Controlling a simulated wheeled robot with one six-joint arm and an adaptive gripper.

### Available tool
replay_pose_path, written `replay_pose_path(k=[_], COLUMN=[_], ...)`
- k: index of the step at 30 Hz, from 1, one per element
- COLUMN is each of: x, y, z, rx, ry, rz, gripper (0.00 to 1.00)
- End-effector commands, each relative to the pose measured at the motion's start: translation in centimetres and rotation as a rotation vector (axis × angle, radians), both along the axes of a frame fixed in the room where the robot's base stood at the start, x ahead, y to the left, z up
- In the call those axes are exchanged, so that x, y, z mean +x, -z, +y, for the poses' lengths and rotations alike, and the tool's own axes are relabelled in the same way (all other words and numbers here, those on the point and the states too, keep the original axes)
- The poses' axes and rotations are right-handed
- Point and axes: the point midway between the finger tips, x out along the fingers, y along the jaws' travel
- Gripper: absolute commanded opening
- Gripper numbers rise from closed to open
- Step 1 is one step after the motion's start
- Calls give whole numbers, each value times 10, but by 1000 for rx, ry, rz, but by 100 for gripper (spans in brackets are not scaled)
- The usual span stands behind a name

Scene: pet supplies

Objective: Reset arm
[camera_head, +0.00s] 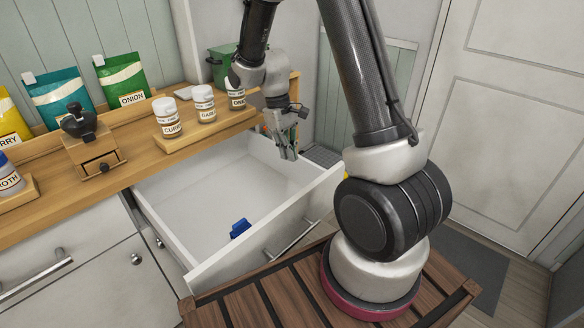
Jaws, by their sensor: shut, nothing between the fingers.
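My gripper (288,152) hangs at the end of my arm, fingers pointing down. It is shut and empty. In the picture it overlaps the far right part of an open white drawer (165,218); its exact height above the drawer cannot be told. My arm comes down from the top of the picture, bent, with its base at the lower right.
A small blue object (240,228) lies in the drawer. The wooden counter (130,172) above holds labelled jars (204,103), a grinder (92,150) and several bags (122,80). A white door (515,130) stands at right.

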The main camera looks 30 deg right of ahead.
Motion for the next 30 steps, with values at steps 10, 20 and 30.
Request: replay_pose_path(k=[10,20,30], x=[3,-65,-143], y=[-16,-65,-164], z=[1,-4,-15], rx=[-2,-12,40], ry=[5,138,254], rz=[2,12,-251], gripper=[0,0,0])
